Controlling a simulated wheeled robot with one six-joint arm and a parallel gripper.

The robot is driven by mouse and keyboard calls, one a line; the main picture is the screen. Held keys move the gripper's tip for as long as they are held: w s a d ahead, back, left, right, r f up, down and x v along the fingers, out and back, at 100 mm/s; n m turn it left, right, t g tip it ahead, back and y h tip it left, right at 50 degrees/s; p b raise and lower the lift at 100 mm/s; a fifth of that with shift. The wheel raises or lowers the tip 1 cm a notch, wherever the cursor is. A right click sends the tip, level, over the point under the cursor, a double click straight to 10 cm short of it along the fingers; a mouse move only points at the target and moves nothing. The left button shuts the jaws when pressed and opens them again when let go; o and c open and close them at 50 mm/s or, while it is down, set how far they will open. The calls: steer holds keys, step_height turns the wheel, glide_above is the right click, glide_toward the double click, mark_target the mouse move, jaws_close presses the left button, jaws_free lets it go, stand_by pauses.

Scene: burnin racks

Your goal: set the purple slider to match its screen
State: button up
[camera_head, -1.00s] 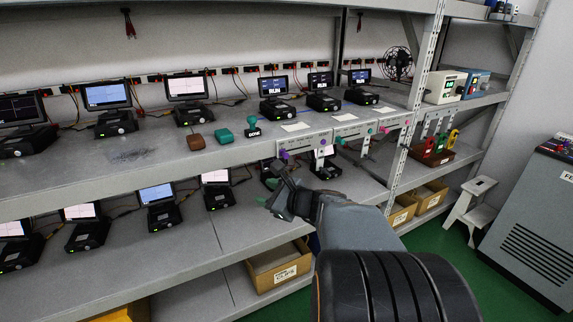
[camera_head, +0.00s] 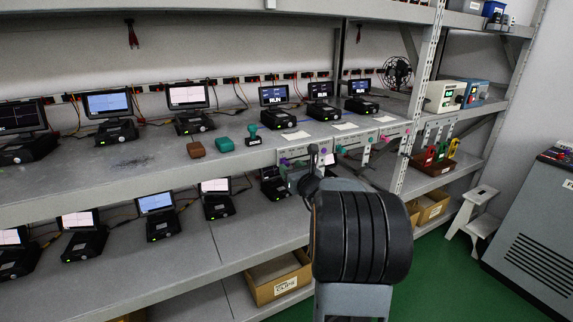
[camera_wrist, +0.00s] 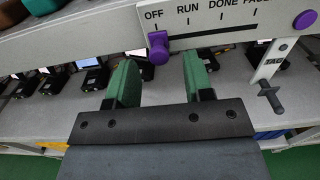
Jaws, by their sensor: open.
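The purple slider knob (camera_wrist: 158,47) sits at the left end of its white panel (camera_wrist: 225,22), under the OFF mark. RUN, DONE and a partly cut-off FAULT mark follow to the right. My gripper (camera_wrist: 158,82) is open, its two green-padded fingers spread below the knob in the wrist view. The knob shows between the fingertips, with nothing held. In the head view the knob (camera_head: 284,162) is small at the shelf's front edge, and my arm covers part of the panel. The screen (camera_head: 273,95) above and behind this panel reads RUN.
Panels with teal (camera_head: 340,149) and pink (camera_head: 383,139) knobs stand to the right. A lower shelf with devices lies below.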

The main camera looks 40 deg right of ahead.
mark_target(287, 165)
steer(key=shift+w+d, duration=0.2)
steer(key=shift+w, duration=1.6)
steer(key=shift+c, duration=0.5)
jaws_close()
